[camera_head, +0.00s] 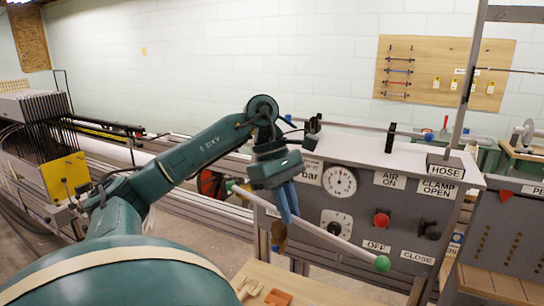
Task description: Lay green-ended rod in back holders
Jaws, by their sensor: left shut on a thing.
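The green-ended rod (335,241) is long and pale, with a green ball at its lower right end and a green tip at its upper left end. It hangs tilted in front of the grey control panel. My left gripper (289,214) points down with blue fingers and is shut on the rod between its ends. Two dark upright holders, a left one (313,126) and a right one (390,133), stand on the white console top behind the gripper. Another grey rod with blue ends (355,126) runs across at these holders. My right gripper is not in view.
The grey control panel (360,190) has gauges, a red button (381,219) and a black knob (428,230) close to the held rod. A metal post (466,85) rises at the right of the console. A wooden surface (300,287) with small orange and tan pieces lies below.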

